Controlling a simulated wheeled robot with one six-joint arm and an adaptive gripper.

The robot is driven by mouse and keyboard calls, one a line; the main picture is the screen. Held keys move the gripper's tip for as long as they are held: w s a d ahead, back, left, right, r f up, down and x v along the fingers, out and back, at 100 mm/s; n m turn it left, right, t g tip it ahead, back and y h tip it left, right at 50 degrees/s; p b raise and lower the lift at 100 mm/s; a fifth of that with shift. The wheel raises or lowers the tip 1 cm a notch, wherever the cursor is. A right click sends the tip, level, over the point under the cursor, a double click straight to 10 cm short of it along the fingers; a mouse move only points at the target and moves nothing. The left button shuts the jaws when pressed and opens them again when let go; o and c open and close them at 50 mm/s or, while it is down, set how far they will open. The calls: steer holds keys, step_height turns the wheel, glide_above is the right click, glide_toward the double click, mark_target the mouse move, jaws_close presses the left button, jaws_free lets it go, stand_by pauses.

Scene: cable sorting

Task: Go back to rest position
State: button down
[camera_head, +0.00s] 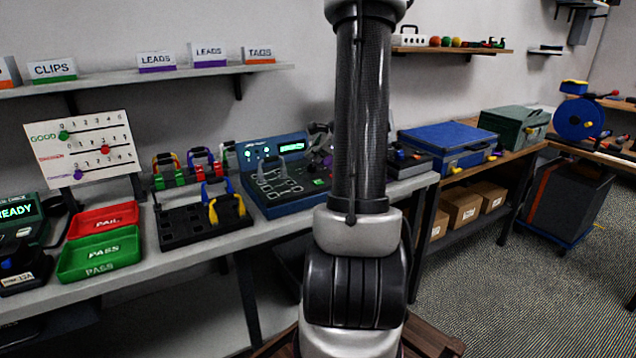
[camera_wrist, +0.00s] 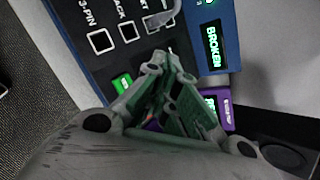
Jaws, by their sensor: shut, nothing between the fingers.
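My gripper (camera_wrist: 172,70) is shut and empty in the wrist view. Its fingers are over the lower part of the blue tester panel (camera_wrist: 78,22), near a lit green button (camera_wrist: 122,83). A display (camera_wrist: 212,47) on the tester reads BROKEN. A grey looped lead (camera_wrist: 163,17) shows at the top of that view. In the head view, my arm rises in front of the bench, right of the blue tester (camera_head: 262,207), and mostly hides the gripper. A purple device (camera_wrist: 222,113) with a green screen is partly behind the fingers.
The bench (camera_head: 212,248) holds a red FAIL tray (camera_head: 82,228), a green PASS tray (camera_head: 75,265) and a black rack (camera_head: 185,237) with coloured leads. A blue case (camera_head: 440,138) lies to the right. A shelf (camera_head: 130,78) with label cards runs above. Carpeted floor (camera_head: 510,280) is open at right.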

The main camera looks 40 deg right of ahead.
stand_by(0.8)
steer(key=s+a+f+n+g+y, duration=0.2)
steer(key=s+a+f+n, duration=0.1)
steer(key=s+a+n, duration=0.25)
steer(key=s+a+r+n+g, duration=0.1)
steer(key=s+a+r+n, duration=0.5)
steer(key=s+a+n, duration=0.2)
steer(key=s+a+r+n+g+h, duration=0.1)
steer(key=s+a+r+n, duration=0.6)
steer(key=a+n, duration=0.5)
steer(key=shift+s+a+r+n+g+h, duration=0.2)
steer(key=shift+s+r+n+g+h, duration=0.15)
steer(key=shift+s+n, duration=0.55)
steer(key=shift+f, duration=0.1)
